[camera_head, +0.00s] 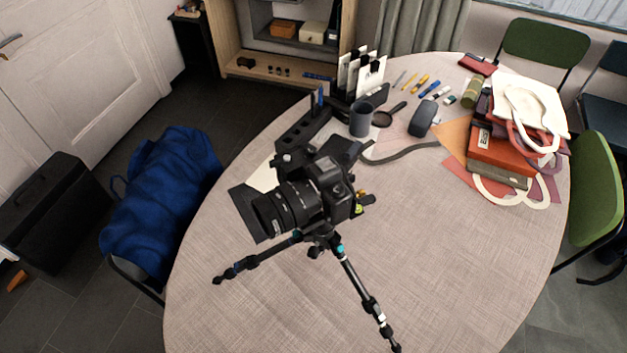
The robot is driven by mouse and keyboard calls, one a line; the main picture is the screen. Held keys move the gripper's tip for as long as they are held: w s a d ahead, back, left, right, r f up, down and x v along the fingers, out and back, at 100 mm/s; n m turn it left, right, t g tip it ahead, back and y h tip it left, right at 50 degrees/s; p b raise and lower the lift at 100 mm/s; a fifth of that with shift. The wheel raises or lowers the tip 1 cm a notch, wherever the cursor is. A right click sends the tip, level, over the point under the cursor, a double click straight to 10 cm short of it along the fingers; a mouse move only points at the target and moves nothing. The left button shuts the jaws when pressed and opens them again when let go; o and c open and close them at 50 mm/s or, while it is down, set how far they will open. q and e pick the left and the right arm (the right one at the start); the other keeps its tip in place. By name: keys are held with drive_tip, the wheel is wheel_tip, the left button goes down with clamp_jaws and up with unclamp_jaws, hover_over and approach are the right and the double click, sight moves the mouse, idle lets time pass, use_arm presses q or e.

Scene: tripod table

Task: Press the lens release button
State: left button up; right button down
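A black camera (335,187) sits on a tripod (345,270) that stands on the round table. Its lens (288,207) points to the lower left, with a wide dark hood (257,216) at the front. The lens release button is too small to make out, so I cannot tell whether it is pressed. Neither of my grippers shows in the head view.
The round table (440,270) is bare at the front right. Behind the camera are a dark cup (360,119), a magnifying glass (388,116) and a grey case (423,118). Bags and books (498,150) lie at the right. A blue bag (160,205) rests at the left.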

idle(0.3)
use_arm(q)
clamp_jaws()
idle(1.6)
